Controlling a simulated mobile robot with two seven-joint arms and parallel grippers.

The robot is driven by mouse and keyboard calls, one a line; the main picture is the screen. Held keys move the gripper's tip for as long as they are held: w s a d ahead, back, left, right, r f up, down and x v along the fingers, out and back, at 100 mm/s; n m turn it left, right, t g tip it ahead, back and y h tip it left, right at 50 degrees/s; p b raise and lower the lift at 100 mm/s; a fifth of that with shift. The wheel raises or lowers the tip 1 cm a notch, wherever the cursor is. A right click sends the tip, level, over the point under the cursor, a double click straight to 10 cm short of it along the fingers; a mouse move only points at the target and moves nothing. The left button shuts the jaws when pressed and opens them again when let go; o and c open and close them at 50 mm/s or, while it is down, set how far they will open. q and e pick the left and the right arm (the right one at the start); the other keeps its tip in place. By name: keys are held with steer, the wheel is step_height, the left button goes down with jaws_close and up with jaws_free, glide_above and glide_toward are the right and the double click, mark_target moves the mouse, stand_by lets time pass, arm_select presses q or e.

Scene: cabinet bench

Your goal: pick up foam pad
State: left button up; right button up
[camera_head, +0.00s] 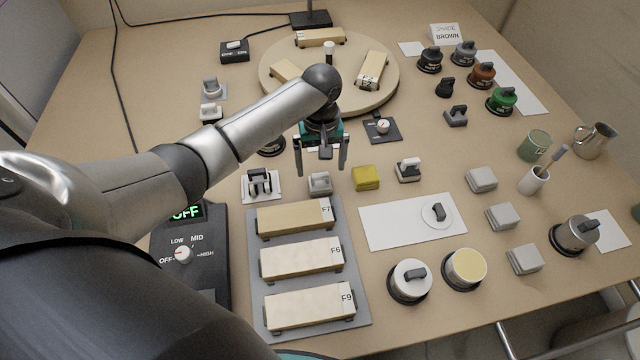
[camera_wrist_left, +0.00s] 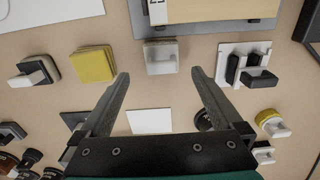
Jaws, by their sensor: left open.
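A small yellow block (camera_head: 366,177), which looks like the foam pad, lies on the bench right of the middle. It also shows in the left wrist view (camera_wrist_left: 93,64), left of the fingers. My left gripper (camera_head: 321,166) is open and empty, pointing down above the bench. It is to the left of the yellow block and apart from it. In the left wrist view the fingertips (camera_wrist_left: 158,73) are spread, with a small grey block (camera_wrist_left: 161,57) lying just beyond the gap. My right gripper is out of view.
A grey-and-black block (camera_head: 408,170) stands right of the yellow block. A tray (camera_head: 361,300) with long tan blocks is in front, and a round turntable (camera_head: 270,80) is behind. A white sheet (camera_head: 385,235) lies to the front right. Several knobs and pads crowd the right side.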

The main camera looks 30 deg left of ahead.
mark_target(320, 175)
arm_select(q)
steer(key=f, duration=0.1)
steer(key=f+b, duration=0.1)
steer(key=f, duration=0.1)
steer(key=f+b, duration=0.1)
steer(key=shift+s+f, duration=0.3)
steer(key=shift+f, duration=0.05)
steer(key=shift+c, duration=0.3)
steer(key=c, duration=1.3)
steer(key=shift+c, duration=0.2)
steer(key=shift+r, duration=0.1)
step_height(320, 175, up, 20)
steer(key=p, duration=0.6)
steer(key=shift+p, duration=0.4)
